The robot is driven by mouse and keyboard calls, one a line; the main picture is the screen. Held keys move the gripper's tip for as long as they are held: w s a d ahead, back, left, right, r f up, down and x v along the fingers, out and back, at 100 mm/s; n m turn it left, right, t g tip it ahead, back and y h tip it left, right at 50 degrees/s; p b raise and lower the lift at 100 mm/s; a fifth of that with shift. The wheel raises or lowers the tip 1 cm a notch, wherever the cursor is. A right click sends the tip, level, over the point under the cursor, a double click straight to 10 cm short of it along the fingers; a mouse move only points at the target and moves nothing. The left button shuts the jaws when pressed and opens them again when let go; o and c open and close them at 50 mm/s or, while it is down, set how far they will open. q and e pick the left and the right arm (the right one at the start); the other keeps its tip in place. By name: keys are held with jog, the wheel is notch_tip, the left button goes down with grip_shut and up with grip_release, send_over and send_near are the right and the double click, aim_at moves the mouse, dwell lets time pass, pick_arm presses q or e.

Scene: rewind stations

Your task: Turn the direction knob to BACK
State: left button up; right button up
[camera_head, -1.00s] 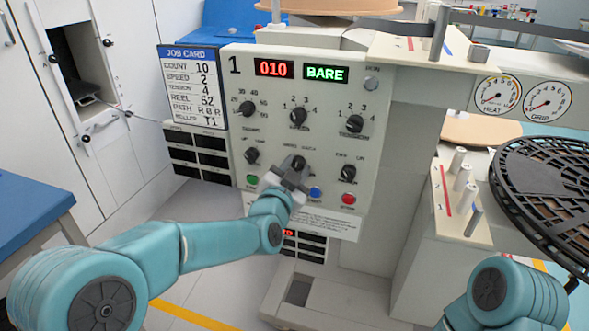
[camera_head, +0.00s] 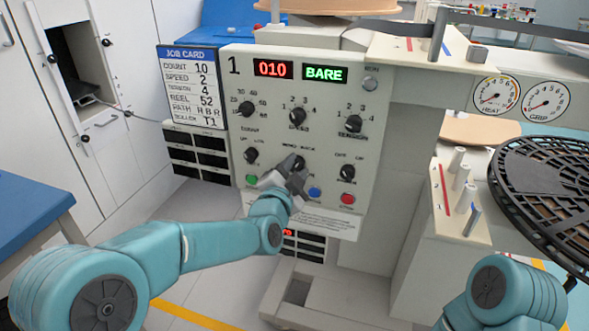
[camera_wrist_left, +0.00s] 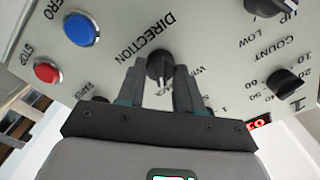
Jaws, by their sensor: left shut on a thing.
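The direction knob (camera_head: 298,162) is a small black knob low on the panel of station 1, with WIND and BACK lettering above it. In the left wrist view the knob (camera_wrist_left: 160,66) sits between the two dark fingers of my left gripper (camera_wrist_left: 158,80), beside the word DIRECTION. The left gripper (camera_head: 285,178) is shut on the knob, at the panel face. A pale mark shows on the knob in the wrist view, but I cannot tell which label it points to. My right gripper is out of the picture; only its teal arm shows.
A blue button (camera_head: 314,193) and a red button (camera_head: 347,199) sit close right of the gripper, a green one (camera_head: 251,181) to its left. Other black knobs (camera_head: 297,117) are above. A job card (camera_head: 192,88) hangs left; a dark round reel (camera_head: 545,200) stands right.

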pick_arm(q)
jog(key=o, duration=1)
jog(key=shift+o, duration=0.2)
jog(key=v, duration=1.6)
jog(key=shift+s+p, duration=0.2)
jog(key=shift+p, duration=0.1)
